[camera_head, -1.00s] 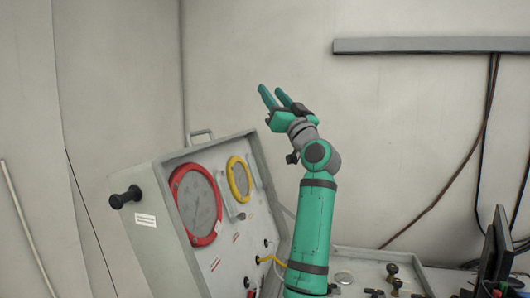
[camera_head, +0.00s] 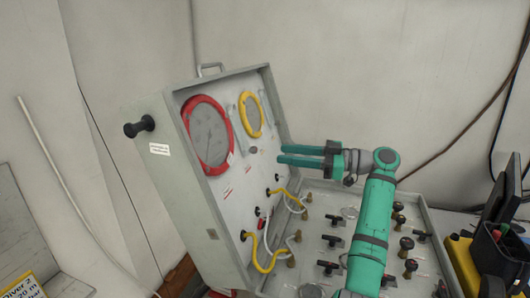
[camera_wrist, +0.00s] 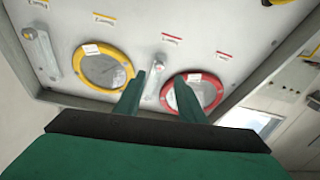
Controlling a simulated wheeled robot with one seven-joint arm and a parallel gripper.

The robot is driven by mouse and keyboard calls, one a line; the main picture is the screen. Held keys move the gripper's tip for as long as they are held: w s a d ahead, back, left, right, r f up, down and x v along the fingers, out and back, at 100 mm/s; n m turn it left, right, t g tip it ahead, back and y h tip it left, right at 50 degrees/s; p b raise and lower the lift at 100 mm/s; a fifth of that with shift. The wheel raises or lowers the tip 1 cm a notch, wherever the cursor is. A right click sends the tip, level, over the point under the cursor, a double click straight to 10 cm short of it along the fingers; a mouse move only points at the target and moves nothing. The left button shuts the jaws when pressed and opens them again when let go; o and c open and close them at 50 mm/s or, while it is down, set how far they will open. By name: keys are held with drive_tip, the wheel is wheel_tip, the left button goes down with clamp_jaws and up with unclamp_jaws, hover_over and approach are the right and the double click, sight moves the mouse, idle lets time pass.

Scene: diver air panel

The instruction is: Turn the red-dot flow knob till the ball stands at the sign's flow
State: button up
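My gripper (camera_head: 281,154) is in front of the upright lid panel (camera_head: 236,185), its two fingers apart and pointing left. The wrist view shows nothing between the fingers (camera_wrist: 156,92). A flow tube (camera_wrist: 153,80) stands between the red and yellow gauges, and another tube (camera_wrist: 41,52) is beyond the yellow gauge; I cannot make out the ball in either. A small grey knob (camera_head: 253,150) sits on the panel left of the fingertips. I cannot make out a red dot on any knob. A sign (camera_head: 20,286) at the lower left is cut off; "Diver 2" and "20 m" show.
The panel carries a red gauge (camera_head: 207,136), a yellow gauge (camera_head: 251,114), and yellow and white hoses (camera_head: 262,262). The case's lower tray (camera_head: 318,188) holds several dark valve handles below my arm. A yellow-and-black box (camera_head: 462,262) and a monitor (camera_head: 502,208) stand at right.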

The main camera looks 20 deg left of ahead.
sight(253, 150)
drive_tip(key=a, duration=0.8)
drive_tip(key=shift+s, duration=0.15)
clamp_jaws()
